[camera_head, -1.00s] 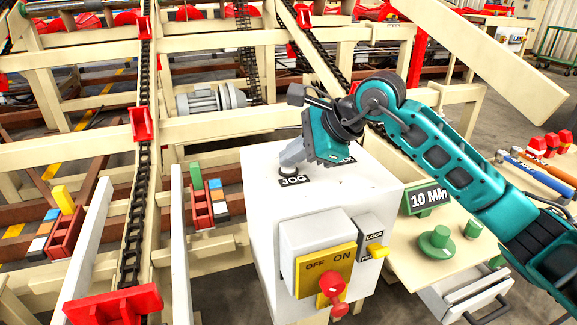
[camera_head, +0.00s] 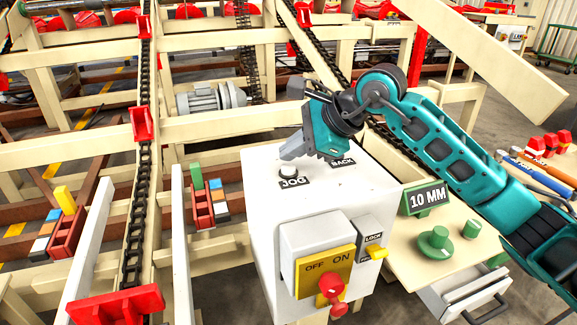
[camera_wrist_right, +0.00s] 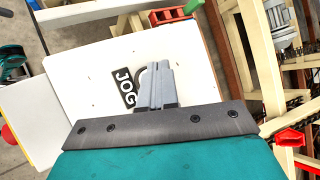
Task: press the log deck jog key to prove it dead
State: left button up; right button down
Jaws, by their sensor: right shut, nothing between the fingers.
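My left gripper is in neither view.
The box front has a yellow OFF/ON plate (camera_head: 312,272) with a red handle (camera_head: 332,284) and a LOCK switch (camera_head: 372,238). A BACK label (camera_head: 342,162) lies behind JOG. A side table with a 10 MM sign (camera_head: 428,198) stands right. Chains and beams fill the left.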

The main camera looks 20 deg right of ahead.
aim_at(293, 169)
jog(key=shift+r+p, duration=1.65)
jog(key=shift+r, duration=0.85)
